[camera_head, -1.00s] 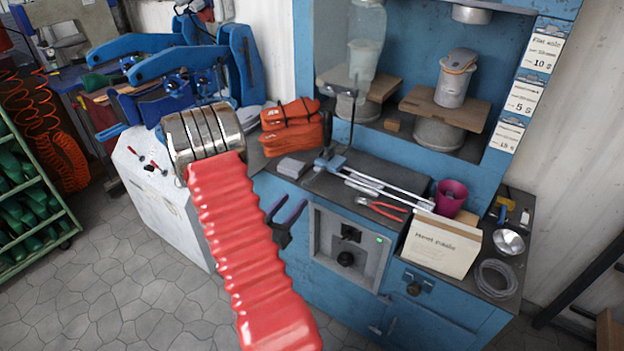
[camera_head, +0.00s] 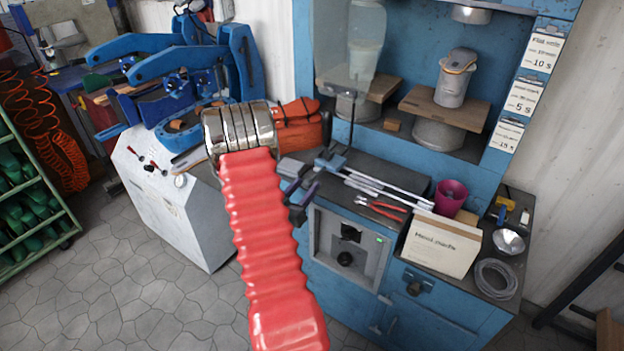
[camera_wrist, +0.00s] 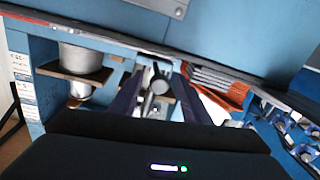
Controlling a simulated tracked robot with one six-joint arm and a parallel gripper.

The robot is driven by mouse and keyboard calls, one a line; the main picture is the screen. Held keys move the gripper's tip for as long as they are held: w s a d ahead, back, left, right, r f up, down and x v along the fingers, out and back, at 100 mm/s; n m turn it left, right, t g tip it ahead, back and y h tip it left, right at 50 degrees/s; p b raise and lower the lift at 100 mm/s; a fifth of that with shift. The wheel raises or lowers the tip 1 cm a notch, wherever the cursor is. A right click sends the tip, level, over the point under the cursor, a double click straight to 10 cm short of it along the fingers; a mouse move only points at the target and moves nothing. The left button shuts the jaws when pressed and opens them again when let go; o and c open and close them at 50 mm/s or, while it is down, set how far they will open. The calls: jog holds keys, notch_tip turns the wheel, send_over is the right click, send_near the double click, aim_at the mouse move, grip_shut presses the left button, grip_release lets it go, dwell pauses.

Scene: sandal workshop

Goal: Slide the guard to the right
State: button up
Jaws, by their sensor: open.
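The guard (camera_head: 350,45) is a clear panel at the left side of the blue press opening. A dark upright rod (camera_head: 352,115) runs down from it towards a blue-grey slider block (camera_head: 328,160) on two silver rails (camera_head: 385,190) along the bench. My gripper (camera_head: 308,188) is in front of the bench edge, just below and left of the block. In the wrist view my gripper (camera_wrist: 158,100) has its two dark fingers apart, with a dark knobbed lever showing in the gap between them. I cannot tell whether they touch it.
Red-handled pliers (camera_head: 382,208), a magenta cup (camera_head: 450,197) and a cardboard box (camera_head: 440,243) are on the right of the bench. Orange bags (camera_head: 300,125) lie at the left, partly behind my arm. Shoe-shaped parts stand on the press shelves.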

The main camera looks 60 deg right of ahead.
aim_at(314, 176)
jog(key=shift+s+d, duration=0.15)
jog(key=shift+d, duration=2.55)
grip_shut()
jog(key=shift+a, duration=0.15)
